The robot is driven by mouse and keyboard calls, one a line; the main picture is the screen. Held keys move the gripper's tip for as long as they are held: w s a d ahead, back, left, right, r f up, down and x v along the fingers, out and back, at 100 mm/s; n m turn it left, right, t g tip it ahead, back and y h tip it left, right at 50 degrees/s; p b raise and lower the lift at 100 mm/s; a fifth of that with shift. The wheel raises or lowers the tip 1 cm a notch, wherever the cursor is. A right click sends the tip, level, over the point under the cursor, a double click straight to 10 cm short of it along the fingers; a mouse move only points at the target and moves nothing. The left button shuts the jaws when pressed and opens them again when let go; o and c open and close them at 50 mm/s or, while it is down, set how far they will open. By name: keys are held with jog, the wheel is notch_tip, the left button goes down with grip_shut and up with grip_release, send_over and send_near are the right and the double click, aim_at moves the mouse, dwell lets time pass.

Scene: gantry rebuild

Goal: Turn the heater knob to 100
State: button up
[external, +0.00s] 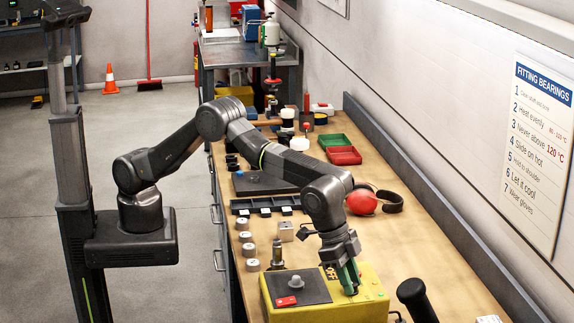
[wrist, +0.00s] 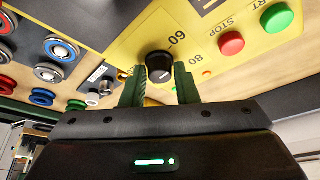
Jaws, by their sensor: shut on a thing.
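The yellow heater (external: 374,296) stands at the near end of the bench in the external view. Its yellow panel (wrist: 205,25) fills the upper part of the wrist view. The black heater knob (wrist: 159,67) has a pale pointer line and sits between my green fingers. The numbers 60 and 80 show beside it; 100 is not readable, and the exact setting is unclear. My gripper (wrist: 160,86) is shut on the knob. In the external view my gripper (external: 348,277) points down at the heater, and the knob is hidden there.
A red stop button (wrist: 231,43) and a green start button (wrist: 277,18) lie right of the knob. A grey plate with a red piece (external: 287,301) is on the heater. Metal rings (external: 248,249) and a red ball-like ear defender (external: 362,202) are on the bench.

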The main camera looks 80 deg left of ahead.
jog(key=m+g+h, duration=0.1)
jog(key=m, duration=0.3)
jog(key=shift+w+a, duration=0.1)
jog(key=shift+w, duration=0.05)
jog(key=m+g, duration=0.1)
jog(key=m, duration=0.1)
jog(key=m+g+p, duration=0.1)
jog(key=m, duration=0.2)
jog(key=shift+w+r+h, duration=0.15)
jog(key=shift+h, duration=0.25)
jog(key=m+g+p, duration=0.1)
jog(key=m, duration=0.1)
jog(key=m+p, duration=0.2)
jog(key=m, duration=0.1)
jog(key=shift+w+r+g, duration=0.1)
jog(key=shift+g, duration=0.3)
jog(key=shift+c, duration=0.2)
jog(key=shift+m+g+y+p, duration=0.3)
jog(key=shift+m+g+p, duration=0.35)
jog(key=shift+m, duration=0.65)
jog(key=o, duration=1)
jog(key=shift+f, duration=0.2)
jog(key=v, duration=0.7)
jog(key=shift+r, duration=0.3)
